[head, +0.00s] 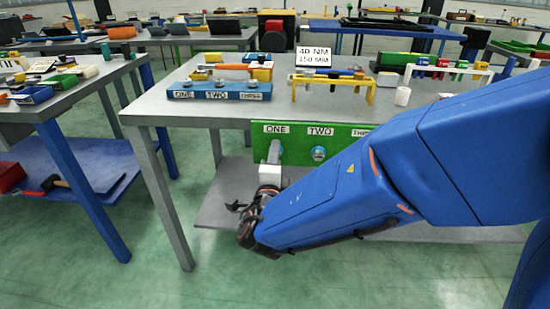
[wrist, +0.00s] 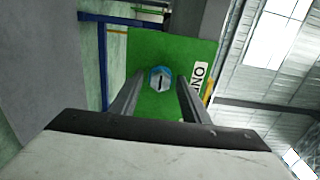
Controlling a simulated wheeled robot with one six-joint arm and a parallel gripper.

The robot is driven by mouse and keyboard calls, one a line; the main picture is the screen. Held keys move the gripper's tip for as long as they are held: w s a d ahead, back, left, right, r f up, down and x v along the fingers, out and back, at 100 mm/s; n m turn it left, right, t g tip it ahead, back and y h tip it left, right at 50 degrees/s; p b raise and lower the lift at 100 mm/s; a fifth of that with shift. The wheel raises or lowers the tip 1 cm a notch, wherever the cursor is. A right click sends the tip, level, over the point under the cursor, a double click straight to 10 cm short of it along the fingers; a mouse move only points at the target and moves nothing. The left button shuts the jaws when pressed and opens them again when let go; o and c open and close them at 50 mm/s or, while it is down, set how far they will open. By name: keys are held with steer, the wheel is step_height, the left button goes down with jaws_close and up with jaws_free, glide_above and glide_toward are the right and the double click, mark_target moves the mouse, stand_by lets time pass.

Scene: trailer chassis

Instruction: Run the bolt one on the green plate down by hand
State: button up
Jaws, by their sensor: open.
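The green plate (head: 345,146) hangs at the front edge of the grey table, with labels ONE, TWO and a partly hidden THREE. Bolt one sits under the ONE label; in the head view my gripper (head: 272,155) mostly covers it. In the wrist view bolt one (wrist: 160,79) shows as a round head with a blue rim and a dark line on its face, against the green plate (wrist: 190,50). My gripper (wrist: 158,97) is open, its fingers on either side of the bolt head in the picture, with green showing between. I cannot tell whether they reach around it. Bolt two (head: 318,153) sits to the right.
A grey lower shelf (head: 225,205) lies below.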

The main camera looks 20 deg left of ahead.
steer(key=shift+c, duration=0.7)
steer(key=c, duration=0.9)
